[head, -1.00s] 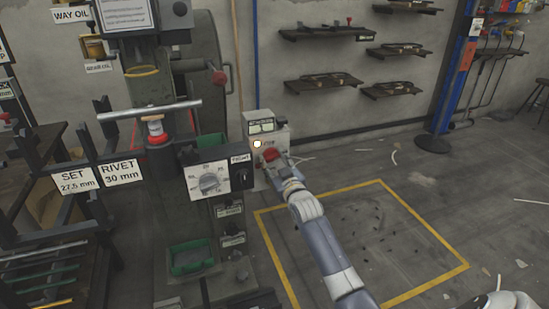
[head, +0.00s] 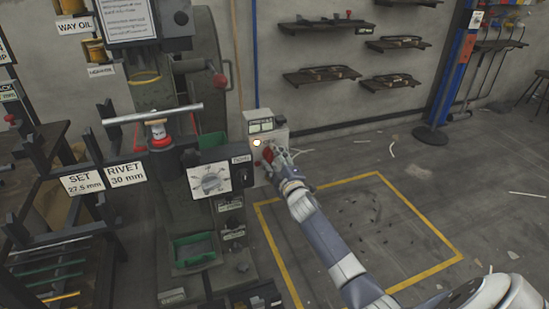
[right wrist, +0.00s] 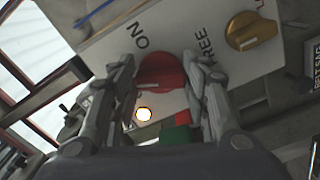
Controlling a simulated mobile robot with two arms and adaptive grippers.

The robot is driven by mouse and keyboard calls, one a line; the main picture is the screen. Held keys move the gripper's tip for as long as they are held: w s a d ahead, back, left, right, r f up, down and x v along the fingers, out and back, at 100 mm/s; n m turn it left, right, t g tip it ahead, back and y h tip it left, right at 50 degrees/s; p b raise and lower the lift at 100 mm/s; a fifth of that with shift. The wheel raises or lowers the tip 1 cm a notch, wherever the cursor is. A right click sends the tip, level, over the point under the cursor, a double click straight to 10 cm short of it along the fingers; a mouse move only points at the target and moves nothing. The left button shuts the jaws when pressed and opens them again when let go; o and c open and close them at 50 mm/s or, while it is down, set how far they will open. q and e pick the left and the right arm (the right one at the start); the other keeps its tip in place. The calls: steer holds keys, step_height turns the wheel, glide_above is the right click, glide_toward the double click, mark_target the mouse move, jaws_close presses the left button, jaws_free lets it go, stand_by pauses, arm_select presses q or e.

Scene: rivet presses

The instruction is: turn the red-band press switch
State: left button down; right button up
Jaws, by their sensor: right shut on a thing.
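The press (head: 160,142) with the red band stands at left in the head view. Beside it, a pale switch box (head: 258,126) carries a lit lamp (head: 257,142) and a red knob (head: 267,154). My right gripper (head: 274,161) is at the box front, shut on the red knob. In the right wrist view, the red switch knob (right wrist: 160,72) sits between the two fingers, near the words ON and FREE. The fingers hide its sides. My left gripper is not in view.
A yellow knob (right wrist: 250,30) sits beside the red one. A lit lamp (right wrist: 143,114) and a green part (right wrist: 175,135) lie below. A yellow-lined floor area (head: 352,215) is open at right.

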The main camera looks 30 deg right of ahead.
steer(key=n, duration=0.2)
steer(key=shift+n, duration=0.3)
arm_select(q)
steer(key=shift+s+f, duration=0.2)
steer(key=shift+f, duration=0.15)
arm_select(e)
steer(key=shift+r+n, duration=0.1)
steer(key=shift+n, duration=1)
steer(key=o, duration=1.1)
steer(key=shift+c, duration=0.2)
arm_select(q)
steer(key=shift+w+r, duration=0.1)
arm_select(e)
steer(key=v, duration=1.2)
